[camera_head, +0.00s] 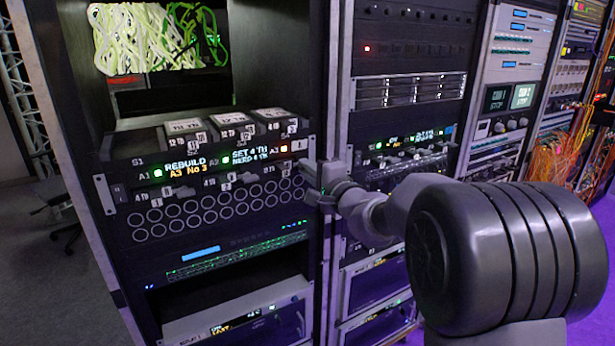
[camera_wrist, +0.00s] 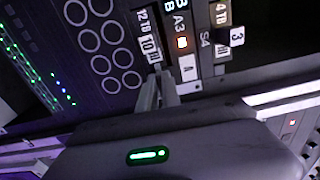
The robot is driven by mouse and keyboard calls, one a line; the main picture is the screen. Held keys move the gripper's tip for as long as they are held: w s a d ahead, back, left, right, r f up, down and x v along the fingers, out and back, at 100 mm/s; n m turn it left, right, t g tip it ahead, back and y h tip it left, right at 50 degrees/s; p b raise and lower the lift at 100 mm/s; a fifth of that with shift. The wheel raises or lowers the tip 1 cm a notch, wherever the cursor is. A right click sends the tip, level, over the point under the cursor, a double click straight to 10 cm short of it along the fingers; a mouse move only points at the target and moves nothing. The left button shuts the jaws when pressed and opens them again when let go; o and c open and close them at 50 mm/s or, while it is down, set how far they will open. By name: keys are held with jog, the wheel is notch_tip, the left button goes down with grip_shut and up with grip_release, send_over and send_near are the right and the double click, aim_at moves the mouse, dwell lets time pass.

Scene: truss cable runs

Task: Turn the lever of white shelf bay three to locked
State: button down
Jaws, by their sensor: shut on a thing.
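The dark shelf unit (camera_head: 205,160) carries the bays, with white-labelled drives on top and levers along its front edge. My gripper (camera_head: 312,180) reaches this end from the right. In the wrist view, my gripper (camera_wrist: 157,78) has its fingers close together at the shelf front, beside the white size labels (camera_wrist: 150,47). It is shut on the bay three lever, which the fingers mostly hide. I cannot tell the lever's exact angle.
Left of bay three, A1 (camera_head: 157,172) and A2 (camera_head: 225,160) show green lights. Rows of round holes (camera_head: 205,212) lie just below the levers. A rack upright (camera_head: 340,80) stands close to my gripper. Orange cables (camera_head: 560,155) hang at far right.

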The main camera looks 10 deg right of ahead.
jog(key=shift+n, duration=0.3)
dwell(0.4)
jog(key=c, duration=1.6)
grip_release()
jog(key=shift+o, duration=0.2)
jog(key=p+v, duration=0.2)
jog(key=v, duration=1.5)
jog(key=shift+s, duration=0.2)
